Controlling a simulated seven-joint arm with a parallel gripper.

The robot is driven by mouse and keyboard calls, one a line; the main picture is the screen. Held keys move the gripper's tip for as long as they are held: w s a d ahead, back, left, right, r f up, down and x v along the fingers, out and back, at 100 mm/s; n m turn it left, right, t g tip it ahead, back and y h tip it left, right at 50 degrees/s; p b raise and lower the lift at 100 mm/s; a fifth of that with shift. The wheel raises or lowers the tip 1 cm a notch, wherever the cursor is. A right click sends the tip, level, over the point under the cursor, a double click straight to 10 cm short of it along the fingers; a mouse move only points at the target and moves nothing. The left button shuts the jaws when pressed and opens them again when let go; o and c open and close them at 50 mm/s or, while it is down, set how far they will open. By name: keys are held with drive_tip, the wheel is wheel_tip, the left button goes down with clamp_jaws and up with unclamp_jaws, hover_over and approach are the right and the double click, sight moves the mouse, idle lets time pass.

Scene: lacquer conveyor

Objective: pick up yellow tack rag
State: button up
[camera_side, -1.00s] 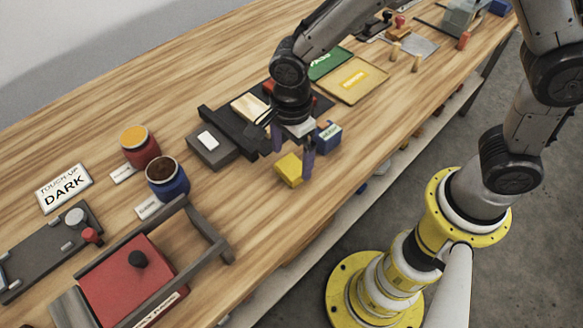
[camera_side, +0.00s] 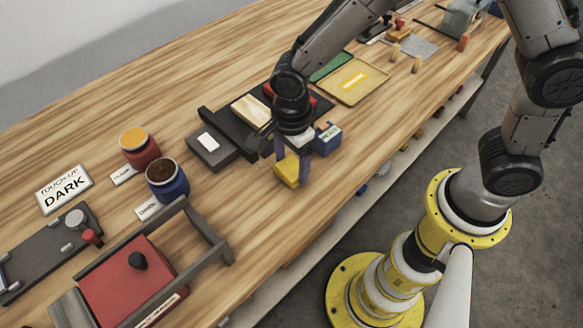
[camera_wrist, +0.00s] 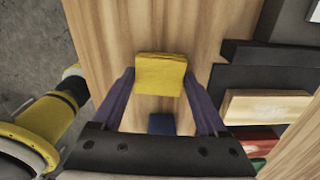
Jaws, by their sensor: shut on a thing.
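The yellow tack rag (camera_side: 289,171) is a small folded block near the front edge of the wooden bench. It also shows in the wrist view (camera_wrist: 160,74), at the upper middle. My gripper (camera_side: 292,168) is over it with its purple fingers pointing down. In the wrist view my gripper (camera_wrist: 159,78) has one fingertip at each side of the rag, shut on it. The rag appears to be at bench level; I cannot tell whether it is lifted. In the side view one finger covers part of it.
A blue box (camera_side: 328,139) stands close behind the rag to the right. A dark grey block (camera_side: 211,150) and a black fixture with a wooden block (camera_side: 252,113) lie behind. Paint jars (camera_side: 167,179) and a red block (camera_side: 130,281) are left. Bench wood in front is clear.

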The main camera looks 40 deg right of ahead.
drive_tip(key=shift+r, duration=0.1)
drive_tip(key=shift+r, duration=0.6)
drive_tip(key=s+d+r, duration=0.7)
drive_tip(key=s+r, duration=0.4)
drive_tip(key=s, duration=0.1)
drive_tip(key=shift+r, duration=0.3)
